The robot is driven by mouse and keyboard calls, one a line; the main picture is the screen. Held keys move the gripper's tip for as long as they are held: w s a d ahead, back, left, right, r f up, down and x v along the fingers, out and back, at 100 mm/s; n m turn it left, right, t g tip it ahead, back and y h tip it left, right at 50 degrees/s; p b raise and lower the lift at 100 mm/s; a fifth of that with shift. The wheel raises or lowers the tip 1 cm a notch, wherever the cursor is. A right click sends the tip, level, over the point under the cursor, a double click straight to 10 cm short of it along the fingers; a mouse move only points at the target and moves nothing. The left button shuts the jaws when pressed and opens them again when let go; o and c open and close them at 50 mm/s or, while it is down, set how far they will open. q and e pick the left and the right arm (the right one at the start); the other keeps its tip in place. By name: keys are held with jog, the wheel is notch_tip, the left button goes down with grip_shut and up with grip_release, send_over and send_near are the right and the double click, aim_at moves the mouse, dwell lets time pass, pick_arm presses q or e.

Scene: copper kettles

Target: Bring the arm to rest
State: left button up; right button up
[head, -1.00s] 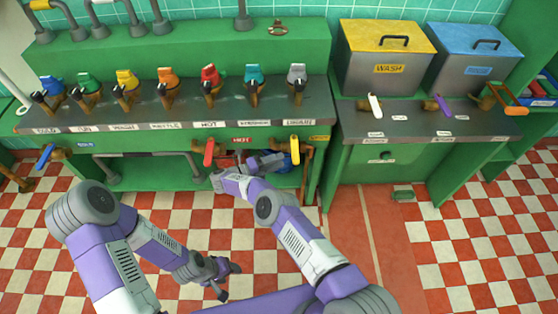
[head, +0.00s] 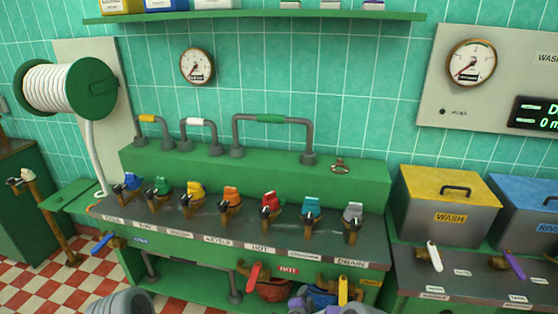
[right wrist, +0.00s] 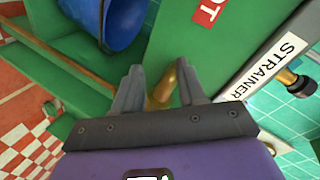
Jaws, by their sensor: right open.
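My right gripper (right wrist: 158,88) is open in the right wrist view, its two grey fingers apart. A brass pipe (right wrist: 162,90) shows in the gap between the fingers; I cannot tell whether it is touched. It is under the counter front, near the red HOT label (right wrist: 207,12) and the STRAINER label (right wrist: 275,57). In the head view only parts of my right arm show at the bottom edge, near the red lever (head: 254,273) and yellow lever (head: 343,290). A grey joint of my left arm shows at the bottom left; the left gripper is out of frame.
A blue vessel (right wrist: 110,22) sits beside the right gripper; a red vessel (head: 275,291) is under the counter (head: 170,222). Several coloured taps line the counter. The WASH bin (head: 447,212) stands right, the hose reel (head: 70,88) left. Checkered floor (head: 60,290) shows lower left.

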jog(key=s+f+n+g+y, duration=0.1)
jog(key=s+n+g+y, duration=0.3)
jog(key=s, duration=1.4)
jog(key=s+f+n+g+y, duration=0.2)
jog(key=s+n+g, duration=0.6)
jog(key=s, duration=1.1)
jog(key=y, duration=0.2)
jog(key=shift+s+n+y+p, duration=0.3)
jog(key=shift+n+p, duration=0.1)
jog(key=shift+f, duration=0.1)
